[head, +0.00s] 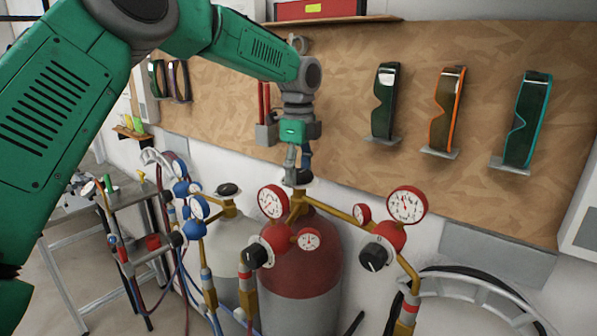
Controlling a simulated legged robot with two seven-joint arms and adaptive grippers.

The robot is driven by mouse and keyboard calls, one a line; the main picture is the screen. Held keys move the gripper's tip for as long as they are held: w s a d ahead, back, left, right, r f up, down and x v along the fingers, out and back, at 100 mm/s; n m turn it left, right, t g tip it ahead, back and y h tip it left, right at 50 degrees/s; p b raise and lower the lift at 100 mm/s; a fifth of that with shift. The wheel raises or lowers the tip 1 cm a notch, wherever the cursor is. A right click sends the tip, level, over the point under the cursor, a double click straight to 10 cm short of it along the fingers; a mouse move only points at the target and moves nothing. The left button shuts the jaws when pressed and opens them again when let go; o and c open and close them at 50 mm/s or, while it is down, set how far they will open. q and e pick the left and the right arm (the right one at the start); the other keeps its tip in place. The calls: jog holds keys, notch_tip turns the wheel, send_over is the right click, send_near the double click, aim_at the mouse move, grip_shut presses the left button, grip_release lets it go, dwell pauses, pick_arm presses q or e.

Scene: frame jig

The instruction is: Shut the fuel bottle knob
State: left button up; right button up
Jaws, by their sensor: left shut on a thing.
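The fuel bottle (302,260) is a dark red cylinder with a grey lower part, standing upright in the middle of the head view. Its black knob (297,180) sits on top of the brass valve, and the fingers partly cover it. My left gripper (298,172) points down from above and is shut on the knob. My right gripper is not in the view.
Red gauges (407,205) and brass regulators flank the bottle's valve. A pale bottle (228,240) with its own black knob (228,189) and blue gauges stands to the left. Goggles (447,110) hang on the wooden board behind. A metal cart (60,235) is at far left.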

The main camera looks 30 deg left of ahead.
aim_at(299, 171)
pick_arm(q)
jog(key=shift+f+m, duration=0.2)
jog(key=shift+m, duration=0.1)
jog(key=o, duration=1.2)
jog(key=shift+c, duration=0.2)
jog(key=shift+w, duration=0.15)
notch_tip(299, 171, up, 12)
jog(key=shift+w+f, duration=0.15)
jog(key=shift+w, duration=0.05)
jog(key=shift+s+a+f, duration=0.1)
